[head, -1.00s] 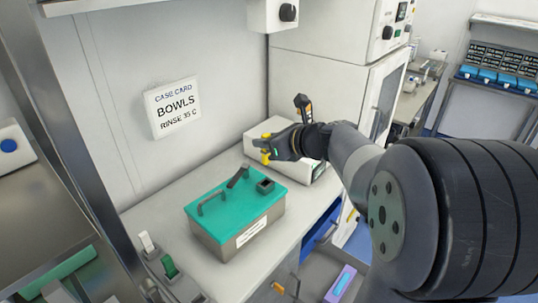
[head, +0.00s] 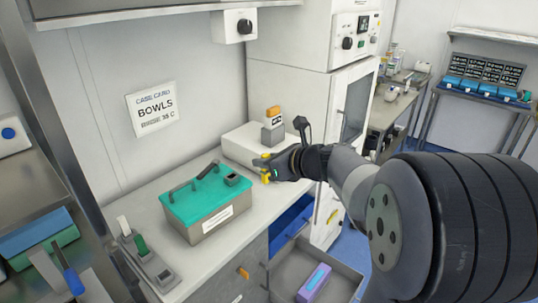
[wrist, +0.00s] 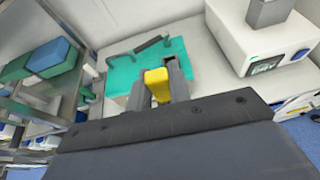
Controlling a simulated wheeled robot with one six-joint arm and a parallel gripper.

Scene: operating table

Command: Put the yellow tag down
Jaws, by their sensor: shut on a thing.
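The yellow tag (wrist: 157,86) is between the two fingers of my gripper (wrist: 158,92) in the wrist view, with the teal lid behind it. In the head view, my gripper (head: 264,168) is shut on the yellow tag (head: 265,178) and holds it above the counter, right of the teal-lidded box and in front of the white device. The fingers hide part of the tag. A small grey holder (head: 158,272) at the counter's front left has a white tag (head: 123,226), a green tag (head: 140,244) and an empty-looking slot at its near end.
The teal-lidded metal box (head: 190,202) has a handle and a dark square socket (head: 233,180) on its lid. A white device (head: 240,146) bears a grey block with an orange-topped tag (head: 272,116). An open drawer (head: 345,280) holds a purple box (head: 314,283). Counter space right of the box is clear.

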